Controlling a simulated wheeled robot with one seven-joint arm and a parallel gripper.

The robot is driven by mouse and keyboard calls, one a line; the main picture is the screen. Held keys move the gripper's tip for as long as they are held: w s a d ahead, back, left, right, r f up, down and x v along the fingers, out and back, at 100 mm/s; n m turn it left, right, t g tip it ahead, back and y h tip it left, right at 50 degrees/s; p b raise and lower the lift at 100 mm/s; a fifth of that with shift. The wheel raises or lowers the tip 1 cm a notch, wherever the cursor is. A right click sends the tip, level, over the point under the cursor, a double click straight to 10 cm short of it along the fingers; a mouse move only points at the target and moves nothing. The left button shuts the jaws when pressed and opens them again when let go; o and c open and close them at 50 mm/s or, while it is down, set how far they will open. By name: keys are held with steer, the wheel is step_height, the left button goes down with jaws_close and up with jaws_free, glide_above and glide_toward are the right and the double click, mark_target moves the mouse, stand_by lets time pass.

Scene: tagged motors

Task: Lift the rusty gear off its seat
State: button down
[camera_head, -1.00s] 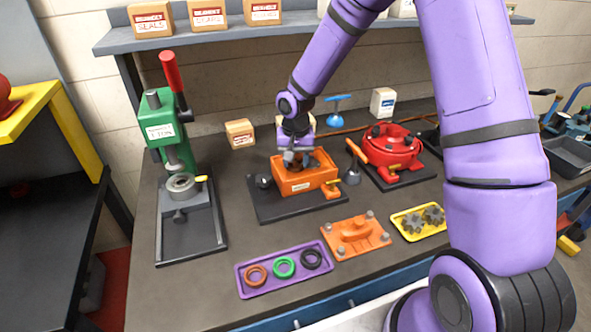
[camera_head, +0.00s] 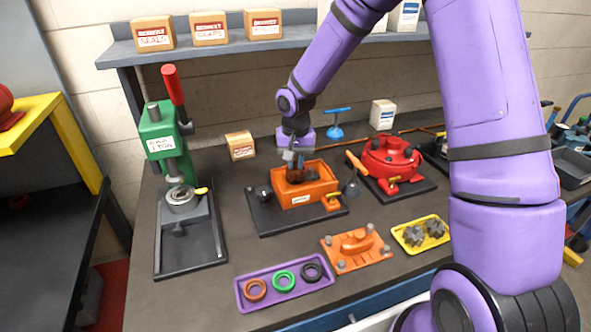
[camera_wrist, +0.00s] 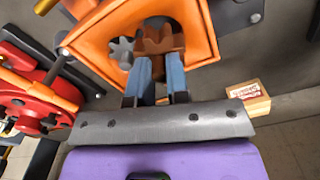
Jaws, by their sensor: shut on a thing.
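The orange housing (camera_head: 318,192) stands on a dark base plate, its open top facing up. The rusty gear (camera_wrist: 160,42) is brown-red and lies inside the housing opening in the wrist view, beside a grey gear (camera_wrist: 122,51). My gripper (camera_wrist: 160,66) reaches down into the housing from above, its two blue-grey fingers shut on the rusty gear. In the head view my gripper (camera_head: 296,164) hides part of the opening, and only a little of the rusty gear (camera_head: 295,177) shows. I cannot tell whether the gear is clear of its seat.
A red round housing (camera_head: 390,158) stands close on the right and a green press (camera_head: 162,140) on the left. In front lie a purple tray (camera_head: 290,298) of rings, an orange cover (camera_head: 357,248) and a yellow tray (camera_head: 421,246) of grey gears. A shelf (camera_head: 200,49) runs behind.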

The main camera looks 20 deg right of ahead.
steer(key=s+d+r, duration=0.1)
steer(key=s+r, duration=0.1)
steer(key=s, duration=0.6)
steer(key=s+d+r, duration=0.1)
steer(key=s+r, duration=0.1)
steer(key=s, duration=0.5)
steer(key=shift+s+d+r, duration=0.15)
steer(key=shift+s+d, duration=0.25)
